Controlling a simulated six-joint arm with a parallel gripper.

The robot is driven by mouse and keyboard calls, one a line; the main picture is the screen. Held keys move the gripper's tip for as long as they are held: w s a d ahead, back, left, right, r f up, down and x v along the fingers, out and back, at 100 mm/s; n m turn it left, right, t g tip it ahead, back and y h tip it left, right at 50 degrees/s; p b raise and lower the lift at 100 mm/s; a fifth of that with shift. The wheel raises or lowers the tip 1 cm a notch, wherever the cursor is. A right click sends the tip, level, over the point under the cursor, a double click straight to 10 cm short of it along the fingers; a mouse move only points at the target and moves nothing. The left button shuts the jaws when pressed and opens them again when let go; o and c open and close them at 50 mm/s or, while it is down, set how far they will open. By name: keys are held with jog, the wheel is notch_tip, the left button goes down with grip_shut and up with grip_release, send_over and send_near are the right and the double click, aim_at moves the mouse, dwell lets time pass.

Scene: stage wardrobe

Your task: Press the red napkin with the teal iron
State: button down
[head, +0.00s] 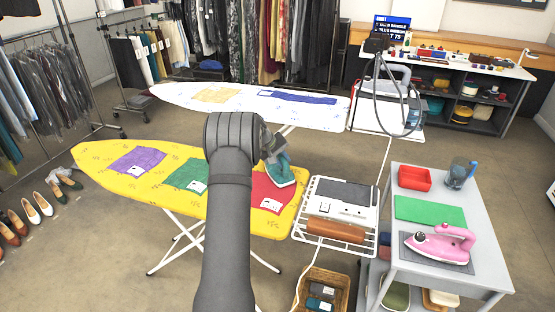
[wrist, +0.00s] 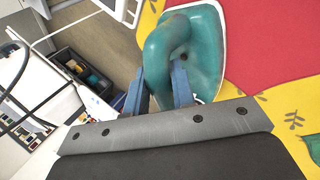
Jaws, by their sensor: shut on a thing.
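The teal iron (head: 282,172) is at the upper right part of the red napkin (head: 268,196), near the right end of the yellow ironing board. My gripper (head: 272,148) is shut on the iron's handle. In the wrist view the iron (wrist: 208,50) shows its teal body and pale rim beside my fingers (wrist: 160,88). The red napkin (wrist: 270,40) spreads to the right of it, on yellow cloth with a leaf pattern. I cannot tell whether the iron's sole touches the napkin. My arm hides part of the board.
The yellow board (head: 115,160) also bears a purple napkin (head: 138,160) and a green napkin (head: 187,174). A white wire stand (head: 337,240) is close to the board's right end. A grey cart (head: 400,285) holds a pink iron (head: 440,244). A white board (head: 180,97) stands behind.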

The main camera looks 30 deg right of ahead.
jog(key=shift+s+d, duration=1.25)
notch_tip(320, 180, up, 8)
jog(key=shift+r, duration=0.15)
dwell(0.6)
